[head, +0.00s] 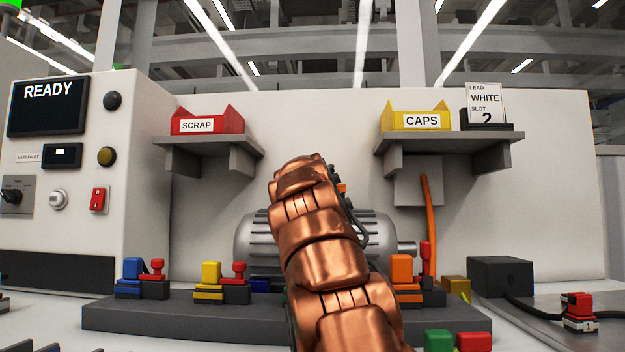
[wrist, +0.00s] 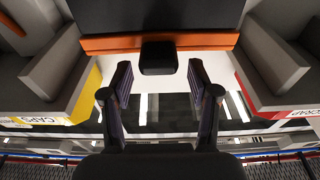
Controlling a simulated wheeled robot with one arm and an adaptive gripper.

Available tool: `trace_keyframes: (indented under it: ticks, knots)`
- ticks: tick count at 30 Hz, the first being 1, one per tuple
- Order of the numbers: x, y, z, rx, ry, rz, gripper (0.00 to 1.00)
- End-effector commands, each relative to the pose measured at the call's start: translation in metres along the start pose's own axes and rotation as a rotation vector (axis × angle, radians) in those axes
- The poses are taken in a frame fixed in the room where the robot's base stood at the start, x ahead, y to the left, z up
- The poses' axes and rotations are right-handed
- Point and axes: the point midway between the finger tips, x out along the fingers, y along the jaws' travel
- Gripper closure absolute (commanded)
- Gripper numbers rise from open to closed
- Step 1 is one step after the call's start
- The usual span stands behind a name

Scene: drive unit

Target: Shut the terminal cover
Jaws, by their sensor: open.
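In the wrist view a wide dark panel (wrist: 160,15) with an orange edge strip (wrist: 105,44) fills the top middle; I take it for the terminal cover. A black block-shaped tab (wrist: 158,57) sticks out at the middle of that edge. My gripper (wrist: 160,76) is open, its two fingers apart and pointing towards the edge, with the tab lined up between them and no visible contact. In the head view my copper arm hides the gripper and most of the cover, so its angle cannot be told. The grey finned motor (head: 258,240) stands behind my arm.
The red SCRAP bin (head: 207,121) and yellow CAPS bin (head: 415,117) stand on shelves either side. Coloured connectors (head: 211,272) sit on the dark bench block (head: 150,317) before the motor. An orange cable (head: 428,215) hangs at right. The panel reads READY.

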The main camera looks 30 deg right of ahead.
Motion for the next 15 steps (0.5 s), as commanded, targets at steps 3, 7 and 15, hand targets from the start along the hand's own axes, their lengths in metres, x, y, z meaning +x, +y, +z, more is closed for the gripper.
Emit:
trace_keyframes:
  ticks: [3, 7, 15]
  knots:
    - [-0.009, 0.0, -0.001, -0.002, 0.0, 0.0, 0.4]
    - [-0.019, 0.0, 0.0, -0.002, -0.001, 0.0, 0.4]
    - [-0.043, 0.0, 0.0, -0.002, 0.001, 0.0, 0.4]
